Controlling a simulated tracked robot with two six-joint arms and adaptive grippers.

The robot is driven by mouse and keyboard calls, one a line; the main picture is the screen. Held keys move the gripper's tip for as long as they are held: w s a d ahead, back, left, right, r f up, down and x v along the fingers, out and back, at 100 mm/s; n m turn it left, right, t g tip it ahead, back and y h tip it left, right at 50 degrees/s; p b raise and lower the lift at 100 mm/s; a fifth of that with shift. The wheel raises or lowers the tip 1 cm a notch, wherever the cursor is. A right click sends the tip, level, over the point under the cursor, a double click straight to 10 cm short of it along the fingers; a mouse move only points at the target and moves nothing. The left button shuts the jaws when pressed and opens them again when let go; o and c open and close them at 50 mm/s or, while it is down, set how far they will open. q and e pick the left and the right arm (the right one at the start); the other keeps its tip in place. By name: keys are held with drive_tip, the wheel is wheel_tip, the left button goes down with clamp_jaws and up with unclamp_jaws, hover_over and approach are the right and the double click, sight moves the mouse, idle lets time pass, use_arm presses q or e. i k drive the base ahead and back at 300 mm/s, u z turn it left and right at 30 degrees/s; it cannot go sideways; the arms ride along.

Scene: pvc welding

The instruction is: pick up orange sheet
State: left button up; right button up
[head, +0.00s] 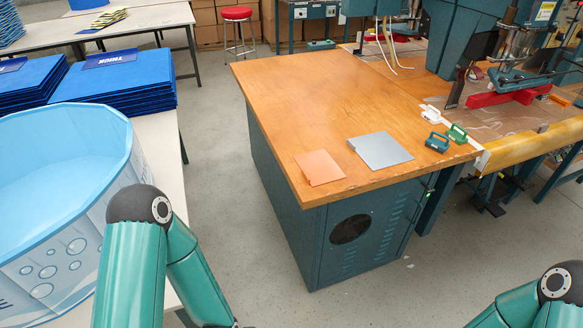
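The orange sheet (320,167) lies flat on the wooden worktop (330,95), near its front left edge. A grey-blue sheet (381,150) lies flat to the right of it, with a small gap between them. My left arm shows at the lower left and my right arm at the lower right. Nothing touches the orange sheet.
Blue, white and green handled tools (437,142) stand at the worktop's right edge, beside the welding machine (470,40). A blue tub (60,190) and stacks of blue sheets (115,83) are on the left. Bare floor (215,150) separates the tables.

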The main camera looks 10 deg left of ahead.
sight(318, 168)
drive_tip(key=u, duration=0.05)
drive_tip(key=i, duration=0.9)
